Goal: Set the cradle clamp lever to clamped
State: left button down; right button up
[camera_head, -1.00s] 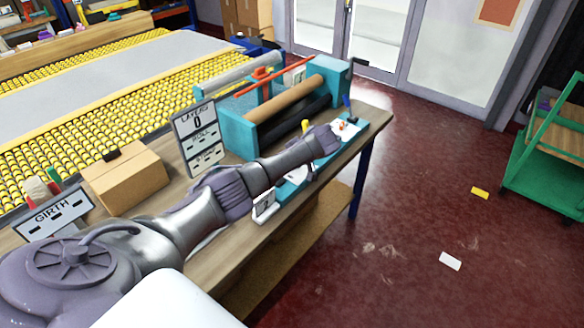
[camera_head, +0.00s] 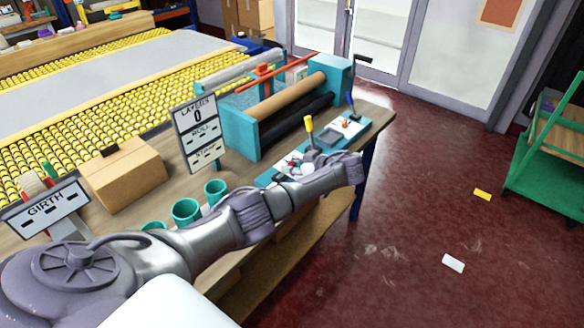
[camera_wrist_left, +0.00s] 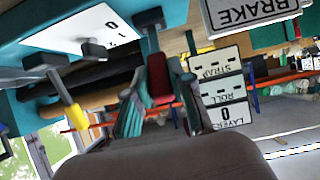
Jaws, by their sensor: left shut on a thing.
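My left gripper (camera_head: 303,168) is over the near end of the teal control panel (camera_head: 358,133) on the bench. In the left wrist view my gripper (camera_wrist_left: 158,100) is shut on a red lever handle (camera_wrist_left: 157,76), whose dark stem runs to the teal panel. A yellow-tipped lever (camera_head: 309,124) stands just beyond the gripper; it also shows in the wrist view (camera_wrist_left: 78,114). A blue-tipped lever (camera_head: 350,101) stands farther along. No label naming the cradle clamp can be read. My right gripper is not in view.
The teal cradle frame (camera_head: 240,133) with brown and black rollers stands behind the panel. A layers sign (camera_head: 198,125), green cups (camera_head: 186,211), a cardboard box (camera_head: 125,177) and a girth sign (camera_head: 47,208) are on the bench. A brake sign (camera_wrist_left: 252,10) shows in the wrist view.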

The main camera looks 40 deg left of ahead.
pick_arm(q)
jog(key=c, duration=1)
grip_release()
jog(key=w+v, duration=0.1)
jog(key=v, duration=1.1)
jog(key=shift+s, duration=0.45)
jog(key=shift+f, duration=0.1)
jog(key=s+d+f+m+h, duration=0.15)
jog(key=s+f+m, duration=0.35)
jog(key=f, duration=0.7)
jog(key=s+d+f+m+h, duration=0.1)
jog(key=s+f+m+h, duration=0.25)
jog(key=s+f, duration=0.6)
jog(key=s+d+f+m+h, duration=0.1)
jog(key=s+f+m+h, duration=0.2)
jog(key=f, duration=1.2)
jog(key=s+d+f+m+h, duration=0.1)
jog(key=s+f, duration=0.4)
jog(key=s, duration=0.7)
jog(key=s+d+f+m+h, duration=0.1)
jog(key=s+f+m, duration=0.3)
jog(key=s, duration=0.8)
jog(key=s+d+f+m+h, duration=0.2)
jog(key=s+f, duration=0.4)
jog(key=s, duration=0.6)
jog(key=shift+s+f+m, duration=0.2)
jog(key=shift+m, duration=0.35)
